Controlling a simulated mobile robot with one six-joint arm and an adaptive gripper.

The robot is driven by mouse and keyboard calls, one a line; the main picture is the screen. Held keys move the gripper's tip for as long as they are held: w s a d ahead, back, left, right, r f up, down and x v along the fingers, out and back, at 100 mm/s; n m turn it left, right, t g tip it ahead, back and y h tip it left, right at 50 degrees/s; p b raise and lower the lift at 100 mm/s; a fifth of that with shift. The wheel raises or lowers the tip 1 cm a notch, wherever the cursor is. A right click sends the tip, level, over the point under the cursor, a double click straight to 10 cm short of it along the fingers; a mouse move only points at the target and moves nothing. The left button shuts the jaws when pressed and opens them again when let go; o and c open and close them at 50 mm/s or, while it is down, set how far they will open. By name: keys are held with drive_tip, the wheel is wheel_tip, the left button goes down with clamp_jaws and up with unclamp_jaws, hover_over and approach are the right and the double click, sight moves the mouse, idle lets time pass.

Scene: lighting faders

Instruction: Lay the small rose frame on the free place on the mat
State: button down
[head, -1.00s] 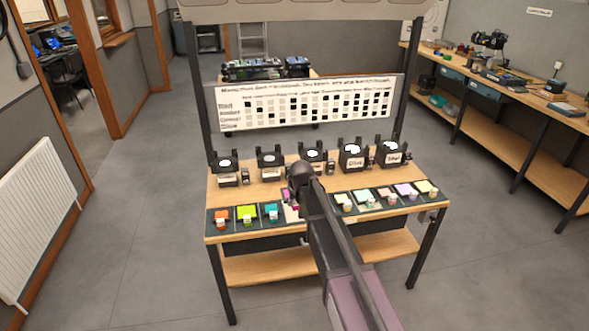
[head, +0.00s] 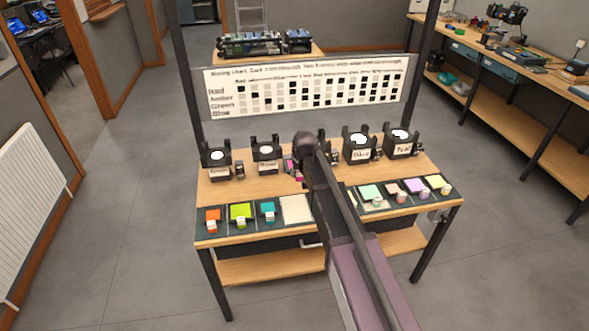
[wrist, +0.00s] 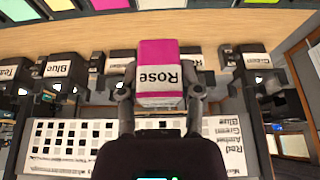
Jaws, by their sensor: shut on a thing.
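The small rose frame (wrist: 160,75) is a magenta block with a white label reading "Rose". It sits between the fingertips of my gripper (wrist: 160,92), which is shut on it. In the head view its magenta edge (head: 298,178) shows beside my gripper (head: 300,166), apparently above the table, behind the mat's cream place. The dark mat (head: 226,229) runs along the table's front edge. A bare cream place (head: 296,208) lies right of the teal piece (head: 268,210). My arm hides part of the mat just right of it.
Orange (head: 212,218) and lime (head: 240,214) pieces stand on the mat's left; several pale-coloured pieces occupy its right. Black labelled lamp holders (head: 266,160) line the table's back, close to my gripper. A chart board (head: 305,88) stands behind them.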

drive_tip(key=shift+w, duration=0.45)
drive_tip(key=shift+a, duration=0.15)
drive_tip(key=shift+s+f+b, duration=0.2)
drive_tip(key=shift+f+b, duration=0.5)
drive_tip(key=shift+b, duration=0.05)
drive_tip(key=shift+f, duration=0.15)
drive_tip(key=b, duration=1.7)
hover_over(297, 215)
drive_tip(key=f, duration=1.1)
drive_tip(key=s+f, duration=0.1)
drive_tip(key=f, duration=0.5)
drive_tip(key=shift+f+b, duration=1.35)
drive_tip(key=shift+b, duration=0.15)
drive_tip(key=shift+c, duration=1)
unclamp_jaws()
drive_tip(key=shift+r, duration=0.1)
